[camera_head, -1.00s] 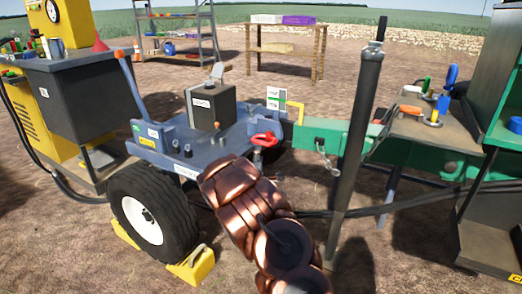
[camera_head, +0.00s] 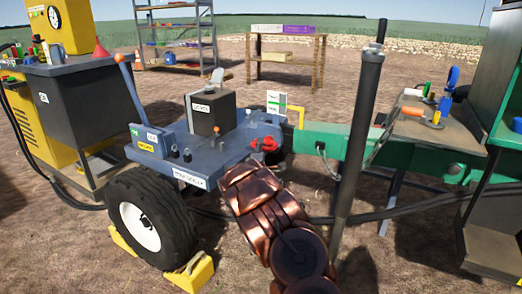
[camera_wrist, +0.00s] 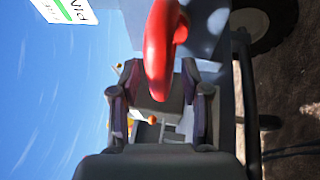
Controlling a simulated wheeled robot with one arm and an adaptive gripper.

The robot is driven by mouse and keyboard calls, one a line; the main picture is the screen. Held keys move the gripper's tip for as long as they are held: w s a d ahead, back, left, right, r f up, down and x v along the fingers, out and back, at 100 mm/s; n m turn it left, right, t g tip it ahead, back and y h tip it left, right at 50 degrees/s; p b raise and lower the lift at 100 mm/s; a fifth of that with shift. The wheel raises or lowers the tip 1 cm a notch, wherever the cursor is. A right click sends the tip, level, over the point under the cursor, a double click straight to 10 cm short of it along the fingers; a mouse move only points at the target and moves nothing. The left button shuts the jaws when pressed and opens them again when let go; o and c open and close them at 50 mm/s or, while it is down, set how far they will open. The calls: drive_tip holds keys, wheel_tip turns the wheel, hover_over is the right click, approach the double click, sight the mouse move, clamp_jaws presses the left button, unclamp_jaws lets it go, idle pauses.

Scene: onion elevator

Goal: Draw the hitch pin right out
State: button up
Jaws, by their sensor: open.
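A red looped handle (camera_head: 263,145), which looks like the top of the hitch pin, stands where the blue trailer (camera_head: 185,150) meets the green drawbar (camera_head: 335,139). The pin's shaft is hidden. In the wrist view the red handle (camera_wrist: 160,45) is large and close, and its lower end appears between my gripper's fingers (camera_wrist: 161,78). The fingers are spread on either side of it, with a gap showing on both sides. In the head view my copper-coloured arm reaches up to just below the handle and hides the fingers.
A dark upright post (camera_head: 356,130) stands just right of my arm. A black box (camera_head: 211,110) sits on the trailer, with a yellow bent bar (camera_head: 297,112) near the hitch. A dark hose (camera_head: 420,208) runs behind the post. A side table (camera_head: 435,125) holds tools.

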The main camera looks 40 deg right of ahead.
clamp_jaws()
idle(0.5)
